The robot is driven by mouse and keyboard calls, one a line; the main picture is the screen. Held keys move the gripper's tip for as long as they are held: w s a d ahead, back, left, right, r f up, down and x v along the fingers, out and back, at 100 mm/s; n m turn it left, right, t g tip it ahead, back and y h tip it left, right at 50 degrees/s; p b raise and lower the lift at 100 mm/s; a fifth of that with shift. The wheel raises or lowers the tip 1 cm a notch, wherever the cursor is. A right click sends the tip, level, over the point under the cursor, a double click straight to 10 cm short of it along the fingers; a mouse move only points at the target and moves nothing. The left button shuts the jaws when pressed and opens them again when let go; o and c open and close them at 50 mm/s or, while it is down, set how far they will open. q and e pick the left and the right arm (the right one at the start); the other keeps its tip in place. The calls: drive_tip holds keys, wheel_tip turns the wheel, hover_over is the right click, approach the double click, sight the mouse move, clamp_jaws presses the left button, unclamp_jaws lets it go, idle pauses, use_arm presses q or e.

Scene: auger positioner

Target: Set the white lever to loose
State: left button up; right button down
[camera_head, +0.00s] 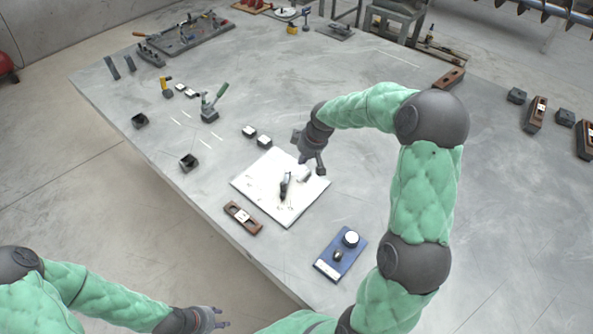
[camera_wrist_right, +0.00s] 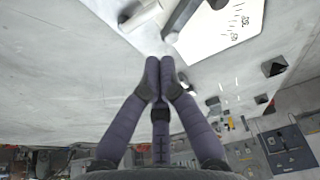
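A white square plate (camera_head: 255,182) with printed marks lies on the grey table and shows in the right wrist view (camera_wrist_right: 225,35). A white lever-like piece (camera_head: 304,174) is at its right part, just below my right gripper (camera_head: 318,168). A dark, light-tipped handle (camera_head: 285,187) stands to its left. In the wrist view a pale bar (camera_wrist_right: 145,13) and a dark bar (camera_wrist_right: 184,18) lie beyond my fingertips (camera_wrist_right: 160,65). These fingertips are together with nothing between them, apart from the bars. My left gripper (camera_head: 224,318) is empty, away from the table, its fingertips slightly apart.
A brown block with a slider (camera_head: 243,217) lies at the near edge. A blue panel with a round knob (camera_head: 341,253) is to the right. Two small white-topped switches (camera_head: 257,136) and a green-handled lever (camera_head: 215,100) stand further back.

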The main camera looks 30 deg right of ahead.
sight(303, 177)
drive_tip(key=b+x, duration=0.3)
drive_tip(key=x, duration=0.7)
